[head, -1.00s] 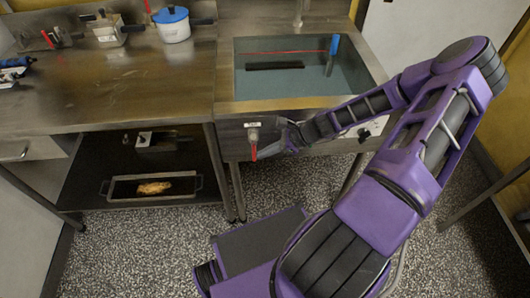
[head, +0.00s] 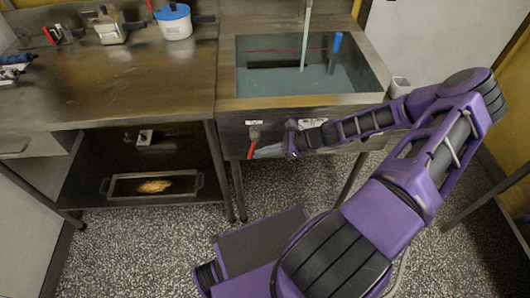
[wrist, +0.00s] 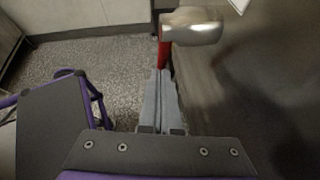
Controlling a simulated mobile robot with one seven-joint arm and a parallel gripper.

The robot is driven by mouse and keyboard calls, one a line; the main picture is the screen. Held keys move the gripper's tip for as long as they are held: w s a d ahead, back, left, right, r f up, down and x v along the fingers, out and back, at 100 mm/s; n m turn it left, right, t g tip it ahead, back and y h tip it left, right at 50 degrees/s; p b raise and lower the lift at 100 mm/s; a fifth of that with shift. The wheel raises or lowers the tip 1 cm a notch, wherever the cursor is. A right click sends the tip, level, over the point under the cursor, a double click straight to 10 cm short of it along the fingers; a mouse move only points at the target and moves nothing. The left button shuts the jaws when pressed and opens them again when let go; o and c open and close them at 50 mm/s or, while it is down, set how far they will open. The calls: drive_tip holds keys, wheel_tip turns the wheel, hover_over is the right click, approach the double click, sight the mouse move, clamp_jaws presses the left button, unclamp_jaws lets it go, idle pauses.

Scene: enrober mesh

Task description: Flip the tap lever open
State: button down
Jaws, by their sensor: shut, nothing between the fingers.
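The tap is on the front of the sink unit, and its red lever (head: 251,146) hangs down, slightly slanted, below the metal body. In the wrist view the silver tap body (wrist: 192,26) shows at the top, with the red lever (wrist: 163,56) beneath it. My gripper (head: 259,154) is shut and empty, its fingertips right beside the lever on its right in the head view. In the wrist view my gripper's fingers (wrist: 162,76) point at the lever and overlap its lower part. I cannot tell whether they touch it.
The sink basin (head: 309,99) is above and behind the tap, with a blue-handled tool (head: 337,42) in it. A steel counter (head: 110,85) is at left, with a tray (head: 118,185) on the shelf below. A pale cup (head: 400,86) stands right of the sink. Speckled floor lies below.

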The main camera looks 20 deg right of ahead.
sight(250, 154)
drive_tip(key=shift+w+a+p, duration=0.3)
drive_tip(key=shift+a, duration=0.65)
drive_tip(key=shift+w+a+p, duration=0.25)
drive_tip(key=shift+a+p, duration=0.05)
drive_tip(key=shift+a, duration=0.6)
drive_tip(key=shift+w+a+r+t+y, duration=0.15)
drive_tip(key=shift+a+r+y, duration=0.05)
drive_tip(key=shift+a+y, duration=0.25)
drive_tip(key=shift+w+a+r+t+y, duration=0.15)
drive_tip(key=shift+a+y, duration=0.15)
drive_tip(key=shift+y, duration=0.15)
drive_tip(key=v, duration=1.7)
drive_tip(key=shift+r+p, duration=0.15)
drive_tip(key=shift+p, duration=0.25)
drive_tip(key=shift+s, duration=0.1)
